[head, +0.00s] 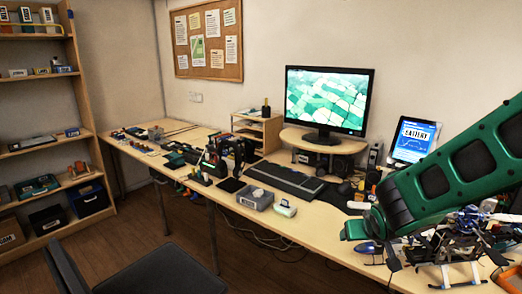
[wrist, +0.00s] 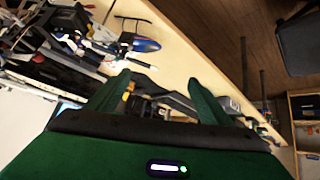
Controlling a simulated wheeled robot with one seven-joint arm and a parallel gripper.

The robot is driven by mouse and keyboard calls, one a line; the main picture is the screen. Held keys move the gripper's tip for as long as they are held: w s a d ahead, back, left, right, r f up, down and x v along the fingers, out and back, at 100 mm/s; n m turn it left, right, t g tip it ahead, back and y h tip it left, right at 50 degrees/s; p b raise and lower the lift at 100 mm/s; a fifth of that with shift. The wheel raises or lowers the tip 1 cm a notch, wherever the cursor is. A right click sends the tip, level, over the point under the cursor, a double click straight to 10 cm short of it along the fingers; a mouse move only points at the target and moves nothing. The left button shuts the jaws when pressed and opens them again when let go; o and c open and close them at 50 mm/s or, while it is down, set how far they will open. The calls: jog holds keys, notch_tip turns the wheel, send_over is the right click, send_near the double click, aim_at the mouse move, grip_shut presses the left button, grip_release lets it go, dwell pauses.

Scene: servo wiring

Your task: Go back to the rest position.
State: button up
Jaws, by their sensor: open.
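My gripper (wrist: 160,84) shows in the wrist view with its two green fingers spread apart and nothing between them. It is over the desk, beside the model helicopter. In the head view my green arm comes in from the right and reaches over the right end of the desk; I cannot make out the fingers there. The model helicopter (head: 462,243) stands on its skids near the desk's right end, partly hidden by my arm. Its frame and wires also show at upper left in the wrist view (wrist: 75,38).
A tablet (head: 413,141) and a monitor (head: 326,103) stand behind. A keyboard (head: 286,180), grey tray (head: 254,200) and small items line the desk. A chair (head: 165,272) and shelf unit (head: 88,120) are left.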

jog(key=s+d+r+m+g, duration=0.3)
jog(key=s+d+m+g, duration=0.15)
jog(key=s+d, duration=0.95)
jog(key=s+a+r+m+g+y, duration=0.1)
jog(key=s+g, duration=0.3)
jog(key=s, duration=1.3)
jog(key=shift+s+a+r+m+y, duration=0.35)
jog(key=shift+a+r+y, duration=0.15)
jog(key=shift+a+r, duration=0.15)
jog(key=shift+w, duration=0.2)
jog(key=shift+w+f, duration=0.2)
jog(key=shift+w, duration=0.3)
